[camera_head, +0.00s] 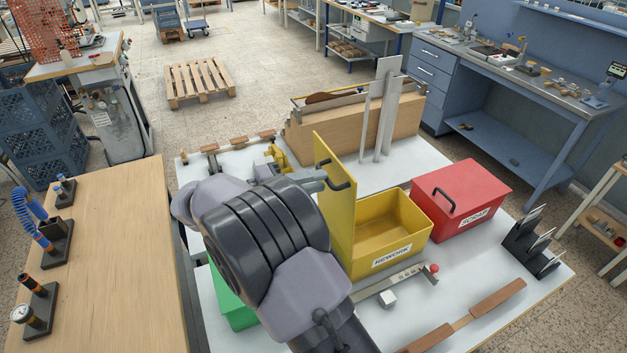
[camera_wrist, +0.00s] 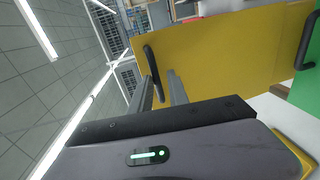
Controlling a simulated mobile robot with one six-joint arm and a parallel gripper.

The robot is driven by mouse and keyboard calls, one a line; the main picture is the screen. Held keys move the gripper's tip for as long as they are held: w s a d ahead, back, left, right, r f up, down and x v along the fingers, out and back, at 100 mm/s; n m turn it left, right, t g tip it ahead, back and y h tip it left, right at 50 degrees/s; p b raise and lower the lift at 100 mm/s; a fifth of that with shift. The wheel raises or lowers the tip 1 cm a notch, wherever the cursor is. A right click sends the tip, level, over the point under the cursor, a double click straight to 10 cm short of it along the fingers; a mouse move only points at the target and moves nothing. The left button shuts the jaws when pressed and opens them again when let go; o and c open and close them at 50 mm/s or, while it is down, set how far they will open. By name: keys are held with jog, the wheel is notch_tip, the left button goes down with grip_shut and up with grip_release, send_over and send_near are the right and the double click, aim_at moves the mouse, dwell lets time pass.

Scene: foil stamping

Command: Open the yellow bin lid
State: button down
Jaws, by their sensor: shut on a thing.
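The yellow bin (camera_head: 390,250), labelled REWORK, stands on the white table with its inside visible. Its yellow lid (camera_head: 338,215) stands raised, about upright, at the bin's left edge. The lid also fills much of the wrist view (camera_wrist: 225,55). My gripper (camera_head: 322,180) is at the upper part of the lid, shut on its black handle (camera_head: 340,186). In the wrist view, my gripper's fingers (camera_wrist: 162,85) reach the lid's handle (camera_wrist: 151,66). My arm hides part of the table and the lid's lower left side.
A red SCRAP bin (camera_head: 462,198) with a closed lid stands right of the yellow bin. A green bin (camera_head: 230,300) is partly hidden by my arm. Upright grey plates (camera_head: 382,110) stand behind the lid. A bar with a red knob (camera_head: 434,268) lies in front.

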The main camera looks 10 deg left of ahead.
jog(key=shift+s+d+f, duration=0.2)
jog(key=shift+d+f, duration=0.05)
jog(key=shift+f, duration=0.3)
jog(key=c, duration=1.5)
grip_release()
jog(key=shift+w, duration=0.1)
jog(key=shift+w+d+r, duration=0.1)
jog(key=shift+r, duration=0.05)
jog(key=shift+w+r, duration=0.1)
jog(key=p+v, duration=0.3)
jog(key=v, duration=1.4)
jog(key=shift+a+r+p, duration=0.1)
jog(key=shift+a+p, duration=0.3)
